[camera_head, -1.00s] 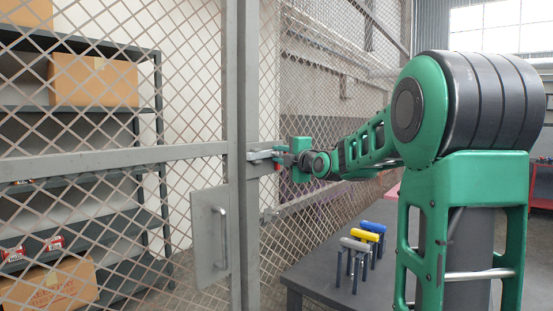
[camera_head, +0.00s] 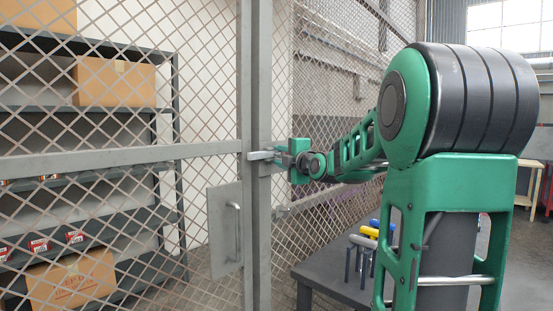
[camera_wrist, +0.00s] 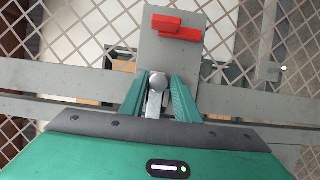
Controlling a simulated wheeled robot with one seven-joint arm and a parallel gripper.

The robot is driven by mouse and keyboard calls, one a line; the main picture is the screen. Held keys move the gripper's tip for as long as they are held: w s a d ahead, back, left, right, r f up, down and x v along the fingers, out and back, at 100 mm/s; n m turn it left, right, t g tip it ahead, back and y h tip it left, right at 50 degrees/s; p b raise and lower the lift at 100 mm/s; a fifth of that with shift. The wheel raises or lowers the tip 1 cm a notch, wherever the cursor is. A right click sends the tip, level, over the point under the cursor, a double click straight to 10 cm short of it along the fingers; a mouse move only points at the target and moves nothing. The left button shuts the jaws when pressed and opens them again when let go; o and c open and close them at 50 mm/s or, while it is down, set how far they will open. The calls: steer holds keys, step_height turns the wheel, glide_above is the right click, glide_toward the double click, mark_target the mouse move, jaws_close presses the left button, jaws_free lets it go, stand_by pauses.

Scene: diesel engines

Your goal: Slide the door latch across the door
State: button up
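The wire-mesh door (camera_head: 130,155) has a grey frame, and its edge meets the fixed post (camera_head: 265,220). The pale latch bar (camera_head: 262,155) lies level across the post gap in the head view. In the wrist view, the latch handle (camera_wrist: 157,82) with its rounded knob stands between my two green fingers. A grey plate with a red piece (camera_wrist: 175,28) is beyond it. My gripper (camera_wrist: 160,90) is around the handle, with narrow gaps seeming to show beside it; firm contact cannot be seen. In the head view my gripper (camera_head: 285,153) is at the right of the post.
A grey handle plate (camera_head: 225,230) is on the door below the latch. Shelves with cardboard boxes (camera_head: 115,83) stand behind the mesh. A dark table (camera_head: 330,280) with blue, yellow and grey-handled tools (camera_head: 365,242) is under my arm.

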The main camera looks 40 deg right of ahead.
steer(key=shift+o, duration=0.7)
steer(key=shift+a, duration=0.15)
steer(key=shift+s+r, duration=0.1)
steer(key=shift+s, duration=0.1)
steer(key=s+a, duration=0.2)
steer(key=s, duration=0.8)
